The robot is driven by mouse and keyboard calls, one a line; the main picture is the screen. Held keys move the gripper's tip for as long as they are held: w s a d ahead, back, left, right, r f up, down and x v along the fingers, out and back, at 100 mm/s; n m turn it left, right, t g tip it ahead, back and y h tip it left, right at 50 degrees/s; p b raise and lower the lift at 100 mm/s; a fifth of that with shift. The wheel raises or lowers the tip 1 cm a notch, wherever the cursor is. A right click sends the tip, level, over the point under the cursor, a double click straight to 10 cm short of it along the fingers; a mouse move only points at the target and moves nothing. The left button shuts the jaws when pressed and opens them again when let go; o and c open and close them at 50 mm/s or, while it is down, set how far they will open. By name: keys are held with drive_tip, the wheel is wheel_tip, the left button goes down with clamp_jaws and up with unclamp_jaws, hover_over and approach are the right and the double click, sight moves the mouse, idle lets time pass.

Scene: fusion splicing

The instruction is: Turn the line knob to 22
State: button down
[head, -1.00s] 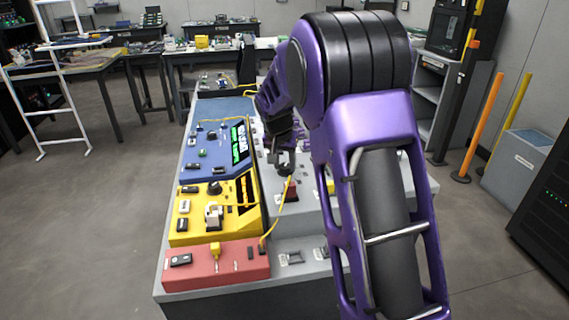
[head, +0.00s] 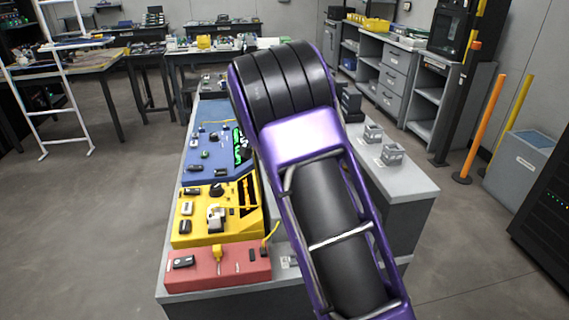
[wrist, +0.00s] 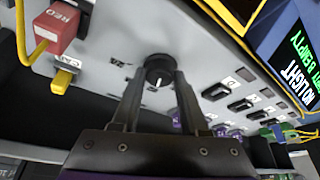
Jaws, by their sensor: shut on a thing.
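A round black knob (wrist: 159,64) with a short white pointer mark stands on a light grey panel (wrist: 112,45) in the wrist view. My gripper (wrist: 161,78) has one finger on each side of the knob and is shut on it. The pointer mark shows between the fingers, but I cannot read a scale or a number around it. In the head view my purple arm hides the gripper and this knob.
A red connector block (wrist: 62,27) with a yellow cable and a yellow plug (wrist: 65,80) sit left of the knob. Several black switches and a screen (wrist: 296,50) with green text are to the right. Blue (head: 210,150), yellow (head: 232,228) and red (head: 215,271) consoles line the bench's left side.

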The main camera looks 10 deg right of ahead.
idle(0.3)
drive_tip(key=shift+c, duration=2.1)
unclamp_jaws()
drive_tip(key=p+v, duration=0.2)
drive_tip(key=v, duration=1.5)
drive_tip(key=shift+a+r, duration=0.2)
drive_tip(key=shift+a, duration=0.05)
